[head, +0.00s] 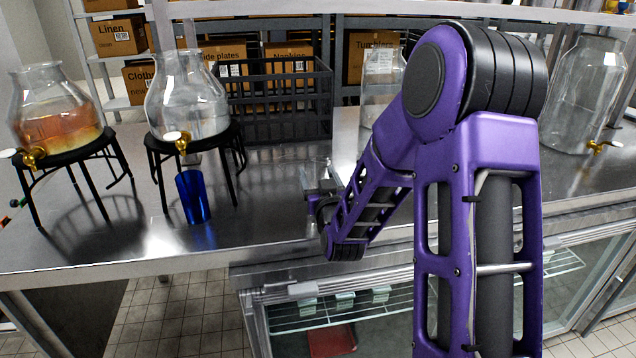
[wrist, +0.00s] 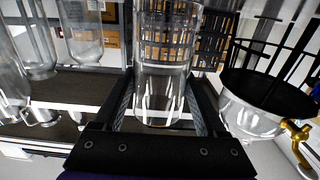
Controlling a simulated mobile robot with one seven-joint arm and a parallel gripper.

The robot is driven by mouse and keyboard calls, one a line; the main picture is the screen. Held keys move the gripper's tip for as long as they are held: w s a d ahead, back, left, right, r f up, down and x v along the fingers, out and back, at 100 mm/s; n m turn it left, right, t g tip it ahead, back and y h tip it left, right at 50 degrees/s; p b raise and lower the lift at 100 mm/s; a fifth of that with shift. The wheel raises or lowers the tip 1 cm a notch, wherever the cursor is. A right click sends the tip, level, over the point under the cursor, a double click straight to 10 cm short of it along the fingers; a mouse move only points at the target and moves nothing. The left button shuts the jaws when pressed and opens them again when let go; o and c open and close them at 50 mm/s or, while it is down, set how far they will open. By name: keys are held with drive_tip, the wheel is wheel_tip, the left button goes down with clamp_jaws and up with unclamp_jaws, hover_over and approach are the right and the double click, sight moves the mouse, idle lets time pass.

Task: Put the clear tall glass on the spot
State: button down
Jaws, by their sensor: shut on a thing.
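The clear tall glass (wrist: 166,60) stands between the two fingers of my gripper (wrist: 165,108) in the wrist view. My gripper is shut on the glass. In the head view the glass (head: 316,172) is a faint clear shape at the end of my arm, over the middle of the steel counter. My gripper (head: 322,187) is partly hidden there by my arm. I cannot make out a marked spot in either view. The gap between the glass's base and the counter is too unclear to judge.
On the steel counter (head: 262,215), an amber-filled dispenser (head: 55,115) and a clear dispenser (head: 187,105) stand on black stands at left. A blue glass (head: 193,196) is below the clear dispenser's tap. A black crate (head: 285,105) is behind; another dispenser (head: 583,95) is at right.

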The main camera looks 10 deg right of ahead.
drive_tip(key=shift+f, duration=0.6)
drive_tip(key=shift+f, duration=0.15)
unclamp_jaws()
